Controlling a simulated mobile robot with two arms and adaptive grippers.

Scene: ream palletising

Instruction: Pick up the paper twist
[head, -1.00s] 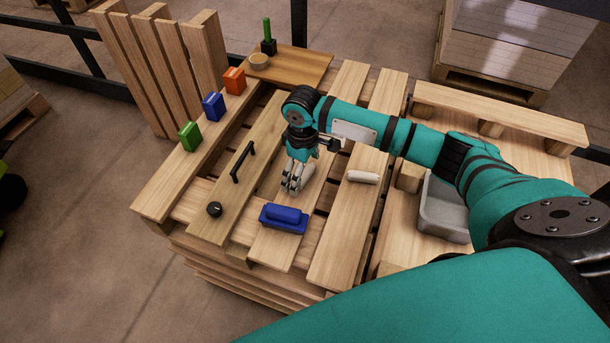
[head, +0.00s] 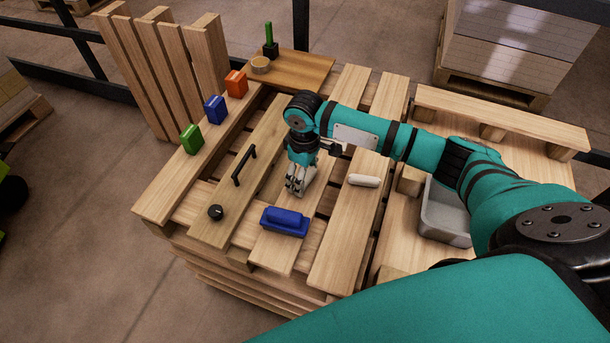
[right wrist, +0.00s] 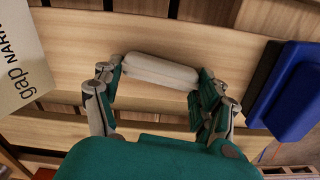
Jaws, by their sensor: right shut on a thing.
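A pale, rounded, elongated thing, which I take for the paper twist (right wrist: 160,70), lies between the fingers of my right gripper (right wrist: 158,82) in the right wrist view. The fingers close on its two ends. In the head view my right gripper (head: 296,186) points down just above a pallet plank, and the twist is hidden behind the fingers. I cannot tell whether the twist still touches the plank. My left gripper is not in view.
A blue block (head: 284,222) lies close by, nearer the front. Another white roll (head: 364,181) lies on the plank to the right. A black handle (head: 243,165) and knob (head: 215,212) stand left. A printed card (right wrist: 18,62) shows in the wrist view. A grey bin (head: 444,222) stands right.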

